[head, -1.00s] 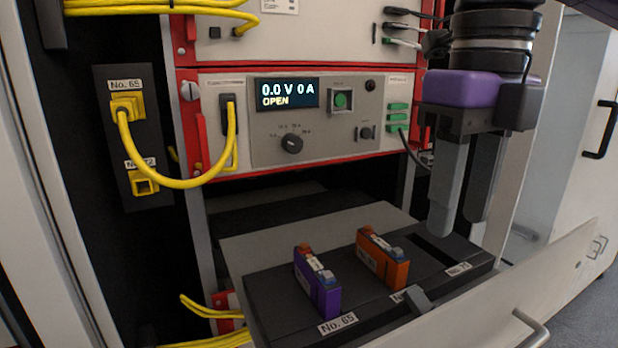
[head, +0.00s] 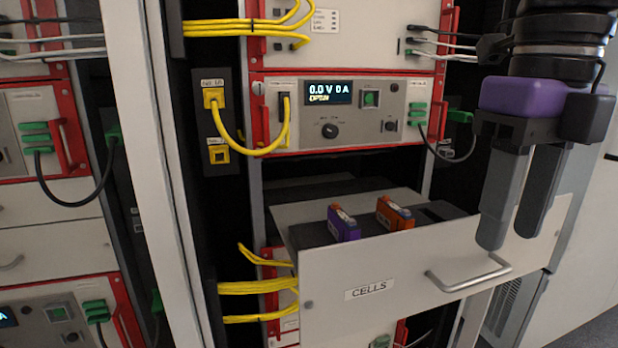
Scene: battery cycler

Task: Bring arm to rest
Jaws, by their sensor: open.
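My gripper (head: 512,240) hangs at the right of the head view, fingers pointing down, parted and empty. It shows in front of the right part of the open drawer (head: 335,270) labelled CELLS, near the drawer's handle (head: 468,274) in the picture. I cannot tell how far it is from the drawer front. A purple cell (head: 343,224) and an orange cell (head: 394,213) stand side by side in the drawer's dark holder (head: 308,236). A slot to their right is partly hidden by my gripper.
The cycler unit (head: 355,112) above the drawer reads 0.0 V 0 A, apparently OPEN. A yellow cable (head: 240,148) runs from it to the upper socket (head: 213,97) on the left panel. A neighbouring rack (head: 50,200) stands at the left. Floor (head: 590,325) shows at lower right.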

